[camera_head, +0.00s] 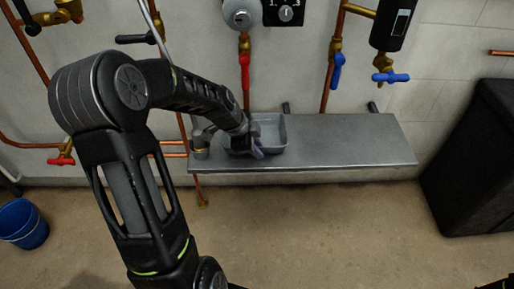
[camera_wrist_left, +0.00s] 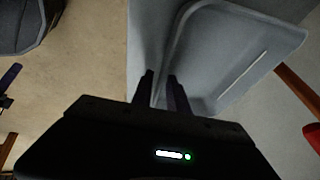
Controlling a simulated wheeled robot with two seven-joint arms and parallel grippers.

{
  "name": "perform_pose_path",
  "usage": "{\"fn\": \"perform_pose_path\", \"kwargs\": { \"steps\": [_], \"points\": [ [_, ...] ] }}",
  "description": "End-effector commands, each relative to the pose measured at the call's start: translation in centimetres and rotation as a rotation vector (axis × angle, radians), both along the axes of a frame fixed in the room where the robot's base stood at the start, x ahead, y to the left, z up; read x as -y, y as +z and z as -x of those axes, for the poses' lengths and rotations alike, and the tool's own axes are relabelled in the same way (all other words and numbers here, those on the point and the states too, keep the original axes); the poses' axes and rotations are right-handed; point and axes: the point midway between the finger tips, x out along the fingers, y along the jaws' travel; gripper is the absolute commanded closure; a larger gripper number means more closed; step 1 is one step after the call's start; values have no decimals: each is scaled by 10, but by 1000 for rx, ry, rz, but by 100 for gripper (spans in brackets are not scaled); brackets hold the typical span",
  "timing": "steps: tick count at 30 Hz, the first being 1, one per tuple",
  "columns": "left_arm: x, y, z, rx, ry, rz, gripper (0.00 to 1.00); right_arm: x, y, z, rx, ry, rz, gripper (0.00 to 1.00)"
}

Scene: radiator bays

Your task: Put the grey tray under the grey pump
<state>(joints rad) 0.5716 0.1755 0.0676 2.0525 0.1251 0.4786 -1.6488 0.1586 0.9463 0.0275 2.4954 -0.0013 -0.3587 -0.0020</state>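The grey tray (camera_head: 271,130) sits on the left part of a metal shelf, below a grey round unit on the wall that looks like the grey pump (camera_head: 241,13). A red-handled valve hangs between them. My left gripper (camera_head: 257,151) is at the tray's front left side and hides part of it. In the left wrist view, the two fingers (camera_wrist_left: 161,88) stand a small gap apart at the rim of the tray (camera_wrist_left: 225,50), one on each side of it. Whether they press on the rim is not clear. My right gripper is not clearly in view.
The metal shelf (camera_head: 350,142) is bare to the right of the tray. A black wall unit (camera_head: 393,24) with a blue-handled valve hangs above its right part. A black box (camera_head: 475,155) stands at the right, and a blue bucket (camera_head: 23,224) at the left.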

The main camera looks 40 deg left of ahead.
Motion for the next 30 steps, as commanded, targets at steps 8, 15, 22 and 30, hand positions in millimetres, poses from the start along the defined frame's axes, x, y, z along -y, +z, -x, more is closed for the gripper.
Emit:
{"fn": "perform_pose_path", "kwargs": {
  "steps": [8, 15, 22, 30],
  "points": [
    [0, 0, 0, 0, 0, 0, 75, 0, 0, 0, 0, 0, 0, 64],
    [-2, 12, 4, 2, 1, -1, 75, 0, 4, 0, 0, 0, 0, 64],
    [-10, 51, 21, 3, 1, -2, 75, 0, 10, 0, 0, 1, 0, 64],
    [-18, 97, 42, 3, 0, -2, 75, 0, 16, 0, 1, 2, 0, 64]
  ]
}}
